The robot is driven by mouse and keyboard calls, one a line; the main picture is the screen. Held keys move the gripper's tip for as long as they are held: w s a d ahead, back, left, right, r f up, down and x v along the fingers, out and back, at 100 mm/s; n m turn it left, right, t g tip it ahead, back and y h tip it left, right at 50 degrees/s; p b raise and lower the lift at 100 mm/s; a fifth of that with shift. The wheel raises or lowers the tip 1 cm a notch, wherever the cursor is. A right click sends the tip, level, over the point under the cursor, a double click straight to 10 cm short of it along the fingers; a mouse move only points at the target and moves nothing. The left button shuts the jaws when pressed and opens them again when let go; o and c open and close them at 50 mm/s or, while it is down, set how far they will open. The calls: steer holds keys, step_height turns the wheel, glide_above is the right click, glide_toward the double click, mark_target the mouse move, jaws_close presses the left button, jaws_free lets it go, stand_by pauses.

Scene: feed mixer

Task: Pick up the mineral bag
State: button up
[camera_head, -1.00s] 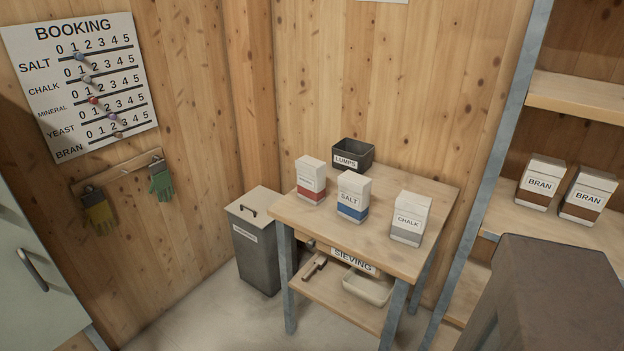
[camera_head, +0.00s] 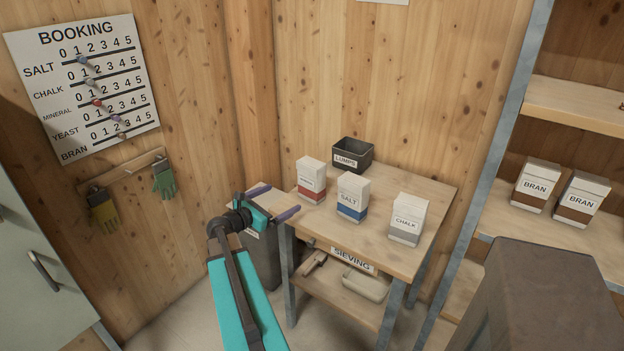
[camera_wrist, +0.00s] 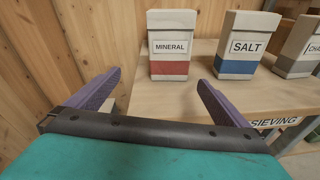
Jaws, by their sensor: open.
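The mineral bag (camera_head: 311,180) is a white pack with a red lower band. It stands upright at the left of the wooden table (camera_head: 376,258). In the wrist view the mineral bag (camera_wrist: 171,46) shows its MINERAL label, ahead of my gripper and between the lines of its fingers. My gripper (camera_head: 273,202) is open and empty at the table's left edge, its purple fingers pointing toward the bag and apart from it. The wrist view shows both fingers of my gripper (camera_wrist: 152,88) spread, with nothing between them.
The salt bag (camera_head: 352,197) stands just right of the mineral bag, and the chalk bag (camera_head: 407,219) is further right. A black LUMPS box (camera_head: 353,156) stands behind, near the wall. A grey bin (camera_head: 265,257) stands left of the table. Bran bags stand on the right shelf.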

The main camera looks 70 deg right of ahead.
steer(key=n+g+h, duration=0.1)
steer(key=n+h, duration=0.1)
glide_toward(307, 166)
steer(key=d, duration=0.3)
steer(key=shift+s+a+r, duration=0.15)
steer(key=shift+s+r, duration=0.05)
steer(key=shift+s, duration=0.25)
steer(key=shift+m, duration=0.3)
steer(key=shift+p+x, duration=1.15)
steer(key=shift+x, duration=3.15)
steer(key=shift+f, duration=0.25)
steer(key=x, duration=0.1)
steer(key=p+x, duration=0.1)
steer(key=x, duration=0.1)
steer(key=p+x, duration=0.1)
steer(key=x, duration=0.1)
steer(key=shift+f, duration=0.25)
steer(key=shift+c, duration=0.3)
